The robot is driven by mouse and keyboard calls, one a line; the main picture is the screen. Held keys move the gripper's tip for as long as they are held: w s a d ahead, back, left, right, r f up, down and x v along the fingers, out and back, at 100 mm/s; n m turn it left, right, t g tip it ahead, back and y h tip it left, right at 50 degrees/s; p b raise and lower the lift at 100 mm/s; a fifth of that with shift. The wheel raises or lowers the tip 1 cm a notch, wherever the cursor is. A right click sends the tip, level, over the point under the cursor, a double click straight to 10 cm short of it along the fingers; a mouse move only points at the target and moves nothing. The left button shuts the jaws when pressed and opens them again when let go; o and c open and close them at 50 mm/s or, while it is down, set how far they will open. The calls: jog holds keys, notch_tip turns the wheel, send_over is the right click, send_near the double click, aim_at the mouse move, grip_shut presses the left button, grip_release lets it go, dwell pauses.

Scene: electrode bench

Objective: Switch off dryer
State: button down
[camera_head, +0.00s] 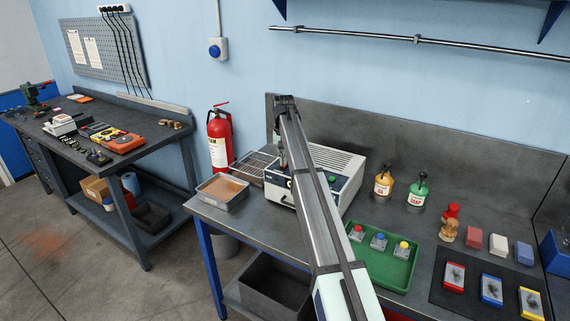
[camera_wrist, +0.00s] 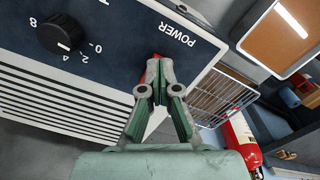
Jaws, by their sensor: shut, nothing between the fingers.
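The dryer (camera_head: 342,163), a white box with a slatted top and a dark front panel, stands on the grey bench behind my arm. In the wrist view its panel (camera_wrist: 115,25) shows upside down, with a black dial (camera_wrist: 60,33) and the word POWER. A red power switch (camera_wrist: 157,57) sits beside that word, mostly hidden by my fingertips. My gripper (camera_wrist: 154,72) is shut and empty, its tips at the switch; I cannot tell whether they touch it or which way it is set. In the head view my gripper (camera_head: 283,158) is at the dryer's front left, partly hidden by my arm.
A metal tray (camera_head: 222,203) and a wire rack (camera_head: 253,167) lie left of the dryer. A fire extinguisher (camera_head: 219,138) stands behind. To the right are two bottles (camera_head: 383,185), a green tray (camera_head: 397,257) with several small pieces, and a dark mat (camera_head: 478,302).

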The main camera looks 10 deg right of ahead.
jog(key=shift+r+p, duration=1.7)
jog(key=shift+r, duration=1.7)
